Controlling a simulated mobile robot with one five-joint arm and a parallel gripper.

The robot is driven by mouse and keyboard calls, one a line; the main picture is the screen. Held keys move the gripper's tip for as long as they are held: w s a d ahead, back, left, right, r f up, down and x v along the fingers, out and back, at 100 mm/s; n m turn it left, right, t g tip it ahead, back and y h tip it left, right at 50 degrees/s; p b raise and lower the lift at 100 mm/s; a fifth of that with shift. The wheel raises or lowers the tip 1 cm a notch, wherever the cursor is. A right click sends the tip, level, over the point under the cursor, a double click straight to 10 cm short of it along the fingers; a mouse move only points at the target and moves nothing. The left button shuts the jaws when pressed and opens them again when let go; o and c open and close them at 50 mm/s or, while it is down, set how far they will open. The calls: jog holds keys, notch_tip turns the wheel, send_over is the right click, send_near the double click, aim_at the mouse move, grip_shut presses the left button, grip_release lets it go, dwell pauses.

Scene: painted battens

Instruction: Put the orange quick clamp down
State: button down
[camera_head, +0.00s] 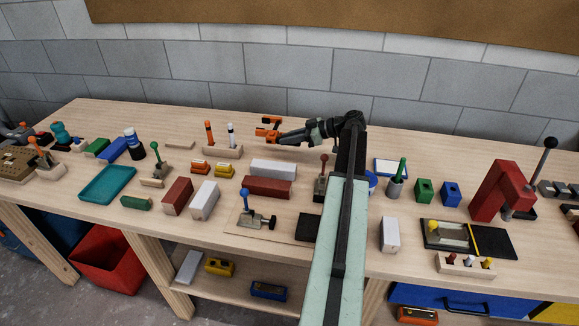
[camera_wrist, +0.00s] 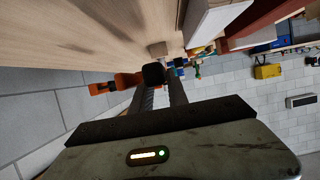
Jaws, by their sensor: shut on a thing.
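The orange quick clamp (camera_head: 266,122) is at the end of my gripper (camera_head: 281,138), near the back edge of the workbench (camera_head: 110,119). My gripper is shut on it. In the head view the clamp looks close above the bench top; whether it touches the wood I cannot tell. In the wrist view the orange clamp (camera_wrist: 125,81) sticks out to the left of my gripper (camera_wrist: 155,84), with a black part between the fingertips. Part of the clamp is hidden by the fingers.
A wooden stand (camera_head: 222,152) with an orange and a white marker is left of the clamp. White (camera_head: 273,168) and dark red (camera_head: 266,187) battens lie in front of it. The wood along the back edge, between stand and clamp, looks clear. A block wall (camera_head: 270,66) rises behind.

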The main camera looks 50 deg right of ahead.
notch_tip(320, 180, down, 8)
jog(key=b, duration=0.6)
jog(key=shift+r, duration=0.15)
jog(key=c, duration=1.3)
grip_release()
